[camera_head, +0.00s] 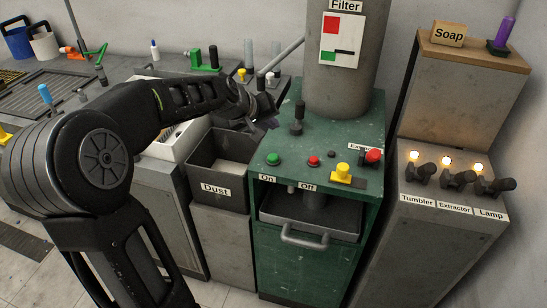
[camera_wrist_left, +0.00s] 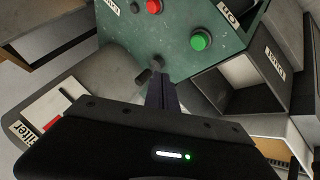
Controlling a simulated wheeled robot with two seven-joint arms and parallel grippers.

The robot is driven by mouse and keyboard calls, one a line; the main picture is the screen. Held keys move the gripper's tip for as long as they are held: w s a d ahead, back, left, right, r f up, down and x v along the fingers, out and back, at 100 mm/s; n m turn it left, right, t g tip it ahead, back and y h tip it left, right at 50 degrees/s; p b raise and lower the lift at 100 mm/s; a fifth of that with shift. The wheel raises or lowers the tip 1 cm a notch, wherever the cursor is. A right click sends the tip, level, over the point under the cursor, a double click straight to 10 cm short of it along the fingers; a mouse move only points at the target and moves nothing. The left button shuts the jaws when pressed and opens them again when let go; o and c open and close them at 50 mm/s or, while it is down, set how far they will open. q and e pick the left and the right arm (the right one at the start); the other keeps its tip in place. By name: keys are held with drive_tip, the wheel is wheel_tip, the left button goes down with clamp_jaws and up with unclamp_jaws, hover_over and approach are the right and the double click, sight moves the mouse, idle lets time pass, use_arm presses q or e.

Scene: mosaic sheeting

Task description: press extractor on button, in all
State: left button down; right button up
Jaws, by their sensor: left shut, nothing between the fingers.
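A green On button (camera_head: 273,159) and a red Off button (camera_head: 313,161) sit on the green cabinet (camera_head: 264,215). In the left wrist view, the green button (camera_wrist_left: 200,41) is right of the fingertips and the red button (camera_wrist_left: 154,6) is at the top edge. A partly hidden label starting "Ex" (camera_head: 361,147) is behind a red-tipped lever (camera_head: 373,156). My left gripper (camera_head: 270,123) is behind the On button in the head view, apart from it. Its fingers (camera_wrist_left: 160,88) are shut and empty, close to a dark knob (camera_wrist_left: 145,77); contact is unclear. My right gripper is not in view.
A dark upright knob (camera_head: 297,119) and a yellow piece (camera_head: 342,172) stand on the cabinet top. A grey Filter column (camera_head: 339,88) rises behind. An open Dust bin (camera_head: 218,171) stands left. Tumbler, Extractor and Lamp switches (camera_head: 457,180) with lit lamps are right.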

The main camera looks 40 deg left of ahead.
use_arm(q)
drive_tip(key=b, duration=0.5)
hover_over(271, 158)
wheel_tip(271, 158, down, 7)
drive_tip(key=shift+r, duration=0.1)
drive_tip(key=shift+f+b, duration=0.65)
drive_tip(key=shift+b, duration=0.05)
drive_tip(key=shift+f, duration=0.1)
idle(1.1)
drive_tip(key=shift+f+b, duration=0.25)
drive_tip(key=shift+b, duration=0.2)
drive_tip(key=shift+f+b, duration=0.55)
idle(0.5)
drive_tip(key=shift+r+p, duration=0.8)
drive_tip(key=shift+r, duration=0.15)
drive_tip(key=shift+r, duration=0.1)
